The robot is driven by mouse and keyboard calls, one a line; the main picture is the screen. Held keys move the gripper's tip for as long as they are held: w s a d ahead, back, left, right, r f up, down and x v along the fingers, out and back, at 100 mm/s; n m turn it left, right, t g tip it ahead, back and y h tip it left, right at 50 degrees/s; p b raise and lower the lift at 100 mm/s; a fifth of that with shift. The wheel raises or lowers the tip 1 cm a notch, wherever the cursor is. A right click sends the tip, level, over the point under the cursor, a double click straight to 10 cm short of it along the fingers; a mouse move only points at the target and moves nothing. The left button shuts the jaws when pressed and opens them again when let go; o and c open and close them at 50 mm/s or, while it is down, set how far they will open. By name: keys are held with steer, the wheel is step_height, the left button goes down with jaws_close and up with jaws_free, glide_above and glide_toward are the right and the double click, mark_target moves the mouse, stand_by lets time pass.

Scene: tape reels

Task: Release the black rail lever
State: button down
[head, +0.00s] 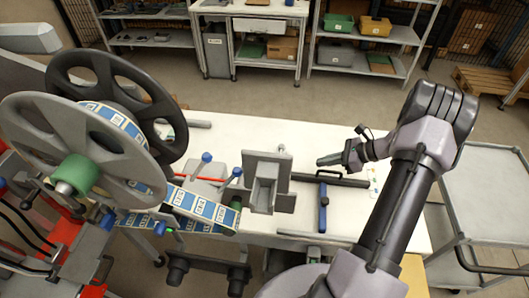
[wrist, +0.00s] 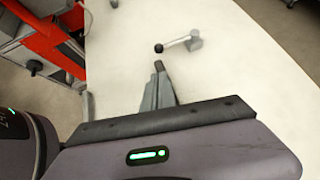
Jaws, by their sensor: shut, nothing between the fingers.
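A small lever (wrist: 178,43) with a black ball knob, a grey arm and a grey block shows on the white surface in the wrist view. In the head view a black rail (head: 350,182) lies on the white table, with a small dark handle (head: 329,173) at its middle. I cannot tell which of these is the task's lever. My gripper (head: 322,161) is shut and empty, just above the rail in the head picture, pointing left. In the wrist view its fingertips (wrist: 159,66) are just below the black knob, apparently apart from it.
A grey bracket (head: 267,182) stands left of the rail, and a blue bar (head: 322,208) lies below it. The reel machine with a grey reel (head: 70,140) and label tape (head: 203,206) fills the left. A grey cart (head: 490,200) stands right. The table's far strip is clear.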

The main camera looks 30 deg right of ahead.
mark_target(299, 174)
steer(key=b+x, duration=0.1)
steer(key=x, duration=0.4)
steer(key=b+x, duration=0.2)
steer(key=x, duration=0.3)
steer(key=shift+f, duration=0.45)
steer(key=shift+w+a+f+b, duration=0.1)
steer(key=shift+w+a+b, duration=0.4)
steer(key=shift+w+a, duration=0.65)
steer(key=shift+w, duration=0.2)
steer(key=shift+w+a+m+t+b, duration=0.1)
steer(key=shift+a+m+t+b, duration=0.2)
steer(key=shift+a+m+b, duration=0.15)
